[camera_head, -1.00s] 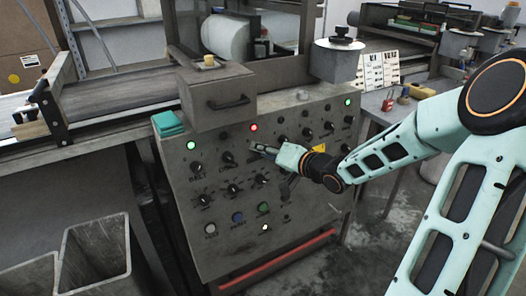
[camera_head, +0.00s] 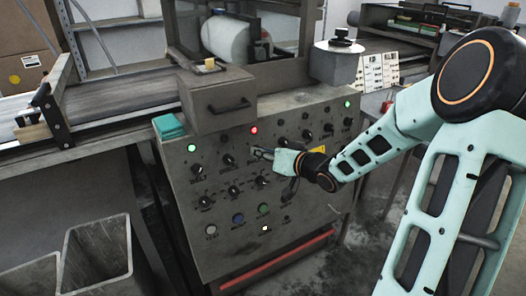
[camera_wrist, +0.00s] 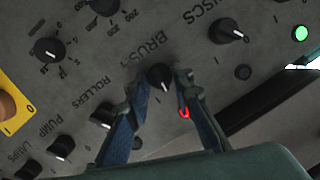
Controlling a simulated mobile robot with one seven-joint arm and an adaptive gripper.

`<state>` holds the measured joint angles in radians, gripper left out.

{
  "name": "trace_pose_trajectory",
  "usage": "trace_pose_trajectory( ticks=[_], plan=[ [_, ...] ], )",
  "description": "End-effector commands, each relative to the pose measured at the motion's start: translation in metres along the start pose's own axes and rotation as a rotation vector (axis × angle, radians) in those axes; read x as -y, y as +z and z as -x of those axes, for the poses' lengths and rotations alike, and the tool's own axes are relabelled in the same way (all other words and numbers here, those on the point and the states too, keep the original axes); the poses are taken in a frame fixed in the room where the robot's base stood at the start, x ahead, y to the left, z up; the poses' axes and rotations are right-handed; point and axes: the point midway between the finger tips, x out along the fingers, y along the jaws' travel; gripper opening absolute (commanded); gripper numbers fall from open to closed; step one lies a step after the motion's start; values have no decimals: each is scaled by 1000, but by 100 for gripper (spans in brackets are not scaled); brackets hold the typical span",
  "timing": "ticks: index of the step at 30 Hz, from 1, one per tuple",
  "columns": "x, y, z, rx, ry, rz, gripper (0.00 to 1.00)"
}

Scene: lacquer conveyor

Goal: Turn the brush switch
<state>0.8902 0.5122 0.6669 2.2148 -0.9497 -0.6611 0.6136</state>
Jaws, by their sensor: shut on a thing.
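The brush switch (camera_wrist: 158,74) is a black rotary knob in the middle of the wrist view, beside a partly visible "BRUSH" label. My gripper (camera_wrist: 159,84) has one finger on each side of the knob and is shut on it. In the head view my gripper (camera_head: 262,154) reaches the middle of the sloping grey control panel (camera_head: 305,220). There the brush knob is hidden by my fingers.
Other knobs sit close by: discs (camera_wrist: 227,31), rollers (camera_wrist: 103,116) and pump (camera_wrist: 61,147). A lit red lamp (camera_wrist: 184,113) is beside my right finger. A drawer box (camera_head: 218,98) stands above the panel's left side.

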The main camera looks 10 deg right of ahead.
Motion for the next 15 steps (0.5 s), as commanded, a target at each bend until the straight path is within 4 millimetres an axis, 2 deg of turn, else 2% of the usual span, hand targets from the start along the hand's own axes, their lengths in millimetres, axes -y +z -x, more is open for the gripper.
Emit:
trace_pose_trajectory(
  ticks=[15],
  plan=[
    [2, 3, -1, 26, 91, 452, 0]
  ],
)
